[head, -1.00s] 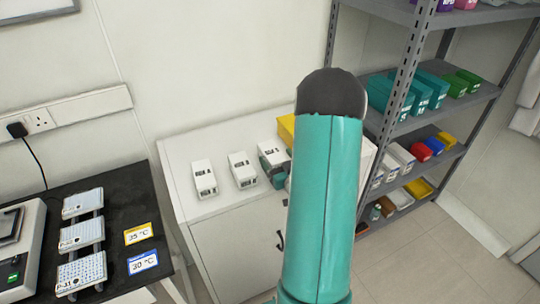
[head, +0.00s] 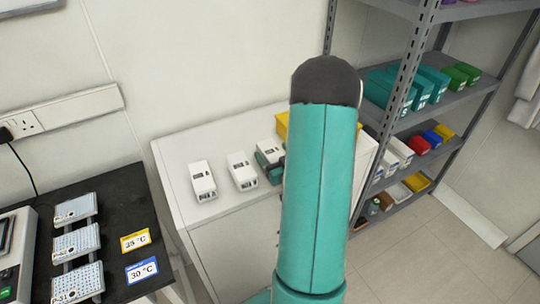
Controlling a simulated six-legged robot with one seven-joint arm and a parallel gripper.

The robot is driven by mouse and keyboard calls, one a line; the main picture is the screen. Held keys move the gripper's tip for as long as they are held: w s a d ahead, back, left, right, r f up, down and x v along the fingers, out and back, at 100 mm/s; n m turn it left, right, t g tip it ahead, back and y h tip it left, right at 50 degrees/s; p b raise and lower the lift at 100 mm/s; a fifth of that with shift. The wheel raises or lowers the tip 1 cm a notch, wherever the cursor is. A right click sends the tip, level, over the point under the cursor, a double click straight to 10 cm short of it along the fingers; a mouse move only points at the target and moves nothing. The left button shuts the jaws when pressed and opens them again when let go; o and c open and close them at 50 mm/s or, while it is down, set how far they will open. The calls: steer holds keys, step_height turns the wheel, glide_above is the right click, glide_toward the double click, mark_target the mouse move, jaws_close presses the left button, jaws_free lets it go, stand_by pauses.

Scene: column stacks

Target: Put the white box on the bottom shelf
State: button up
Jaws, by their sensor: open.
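Three small white boxes with dark markings stand in a row on the white cabinet: a left one (head: 202,181), a middle one (head: 241,171) and a right one (head: 267,151). I cannot tell which of them the task means. My gripper (head: 270,166), teal and dark, shows in part just in front of the right box. It is open; my arm hides much of it, and I cannot tell whether it touches the box. The bottom shelf (head: 385,212) of the grey rack at right holds a whitish item (head: 396,192) and a yellow bin (head: 417,182).
The rack's upper shelves hold teal boxes (head: 427,83), green boxes (head: 460,75) and red, blue and yellow bins (head: 432,139). A yellow object (head: 281,124) is partly hidden behind my arm. A black bench (head: 117,210) with several plates stands at left. The floor (head: 420,258) before the rack is clear.

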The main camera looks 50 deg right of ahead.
steer(key=shift+s, duration=0.15)
steer(key=shift+c, duration=0.4)
steer(key=c, duration=1.1)
steer(key=shift+c, duration=0.7)
steer(key=shift+r, duration=0.15)
